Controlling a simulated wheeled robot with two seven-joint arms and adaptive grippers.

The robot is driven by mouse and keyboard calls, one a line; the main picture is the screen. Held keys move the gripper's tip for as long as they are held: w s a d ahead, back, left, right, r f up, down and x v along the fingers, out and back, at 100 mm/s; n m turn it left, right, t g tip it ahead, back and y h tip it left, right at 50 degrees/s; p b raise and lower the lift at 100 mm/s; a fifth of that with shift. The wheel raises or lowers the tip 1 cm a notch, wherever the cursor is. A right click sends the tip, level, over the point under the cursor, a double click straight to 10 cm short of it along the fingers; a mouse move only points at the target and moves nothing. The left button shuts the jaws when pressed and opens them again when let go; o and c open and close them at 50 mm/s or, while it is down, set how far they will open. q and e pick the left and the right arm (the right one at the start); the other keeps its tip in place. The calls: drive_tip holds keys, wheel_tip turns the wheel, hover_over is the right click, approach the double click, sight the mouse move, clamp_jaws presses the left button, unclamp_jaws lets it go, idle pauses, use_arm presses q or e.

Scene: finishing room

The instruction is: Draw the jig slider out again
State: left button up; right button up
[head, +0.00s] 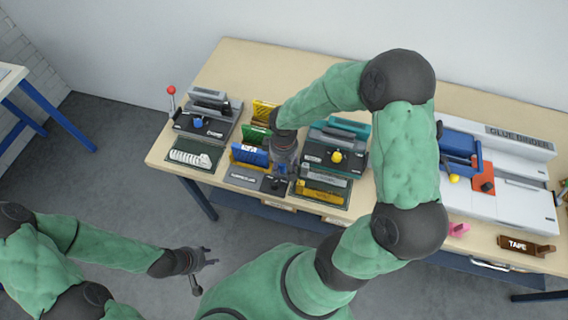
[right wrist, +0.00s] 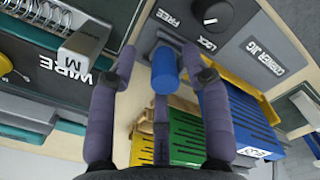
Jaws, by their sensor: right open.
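The corner jig is a dark grey plate (right wrist: 262,35) with a black dial (right wrist: 212,14) beside the words FREE and LOCK. It also shows in the head view (head: 243,178) at the table's front edge. The slider's blue round handle (right wrist: 164,72) stands out from a grey block by the plate. My right gripper (right wrist: 158,62) is open, with its fingers on either side of the blue handle; I cannot tell whether they touch it. In the head view the right gripper (head: 285,165) hides part of the jig. My left gripper (head: 207,260) is open and empty, off the table.
Yellow, green and blue slotted racks (right wrist: 215,125) stand close by the jig. A wire binding device (right wrist: 80,45) lies on the other side. A dark punch (head: 335,155) and a white glue binder (head: 520,160) stand further right on the table.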

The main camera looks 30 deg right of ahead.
wheel_tip(320, 180, up, 12)
drive_tip(key=shift+f, duration=0.15)
idle(0.3)
idle(0.4)
